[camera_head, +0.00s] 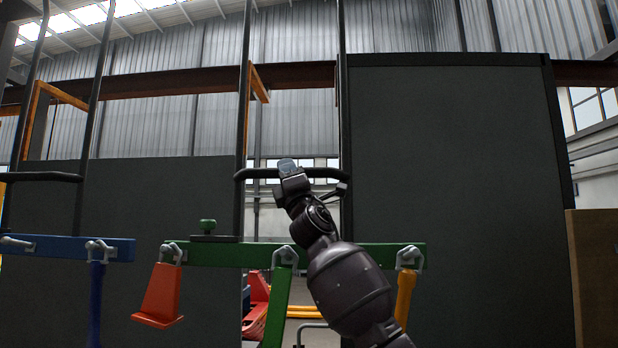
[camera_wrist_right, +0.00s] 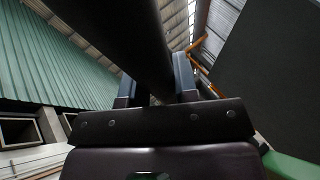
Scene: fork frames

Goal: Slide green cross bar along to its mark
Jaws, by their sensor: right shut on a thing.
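The green cross bar (camera_head: 225,254) runs level across the lower middle of the head view; a piece of it shows at the lower right of the right wrist view (camera_wrist_right: 292,168). My right gripper (camera_head: 288,167) is well above the green bar, at a black horizontal rail (camera_head: 262,173) between two dark uprights. In the right wrist view its fingers (camera_wrist_right: 160,85) are shut on the dark rail (camera_wrist_right: 115,35). My right arm hides part of the green bar. I cannot make out a mark. My left gripper is not in view.
A red cone-like piece (camera_head: 162,293), a green handle (camera_head: 278,305) and an orange handle (camera_head: 404,295) hang from the green bar's hooks. A blue bar (camera_head: 70,247) is at left. Dark panels (camera_head: 450,200) flank a gap in the middle.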

